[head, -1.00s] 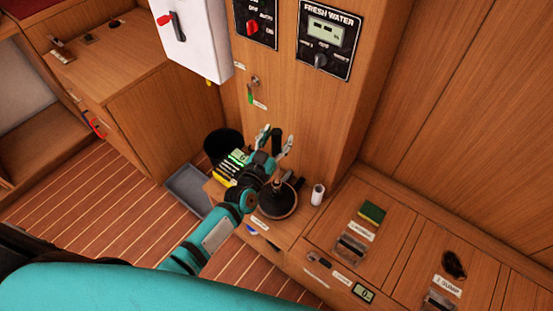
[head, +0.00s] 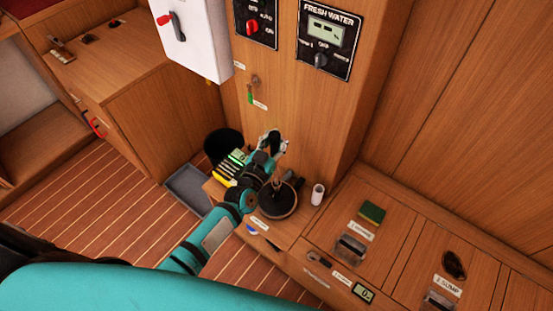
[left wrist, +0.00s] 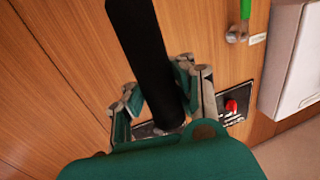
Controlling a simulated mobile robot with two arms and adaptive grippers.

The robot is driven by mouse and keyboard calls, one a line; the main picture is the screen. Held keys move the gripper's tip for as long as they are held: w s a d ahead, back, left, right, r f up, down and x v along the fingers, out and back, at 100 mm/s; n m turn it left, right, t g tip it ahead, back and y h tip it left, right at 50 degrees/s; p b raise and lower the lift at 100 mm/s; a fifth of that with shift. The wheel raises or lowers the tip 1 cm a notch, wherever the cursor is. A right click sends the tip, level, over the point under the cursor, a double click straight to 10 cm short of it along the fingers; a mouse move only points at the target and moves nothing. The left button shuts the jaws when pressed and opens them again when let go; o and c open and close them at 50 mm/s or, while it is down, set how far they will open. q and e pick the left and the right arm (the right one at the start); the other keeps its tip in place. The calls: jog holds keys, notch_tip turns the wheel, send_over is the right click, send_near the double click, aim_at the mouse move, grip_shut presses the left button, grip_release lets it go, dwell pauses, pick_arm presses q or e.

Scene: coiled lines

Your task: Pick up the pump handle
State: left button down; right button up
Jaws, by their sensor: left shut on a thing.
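The pump handle is a thick black rod that shows clearly in the left wrist view (left wrist: 142,45). It runs between the two fingers of my left gripper (left wrist: 160,88). In the head view my left gripper (head: 273,143) is by the wooden pillar, above the low shelf, and its fingers are closed in. The gripper hides most of the handle there. The gripper is shut on the handle. I cannot tell whether the handle's lower end rests on anything. My right gripper is not in view.
A round dark pump base (head: 278,200) and a white roll (head: 318,194) stand on the shelf. A green and yellow sponge pack (head: 229,168) lies left of them, near a black bin (head: 222,143) and grey tray (head: 188,188). The pillar carries switch panels (head: 330,40).

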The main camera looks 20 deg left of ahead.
pick_arm(q)
jog(key=shift+r, duration=0.1)
dwell(0.6)
notch_tip(320, 180, up, 10)
jog(key=shift+f+p, duration=0.1)
jog(key=shift+p, duration=1.05)
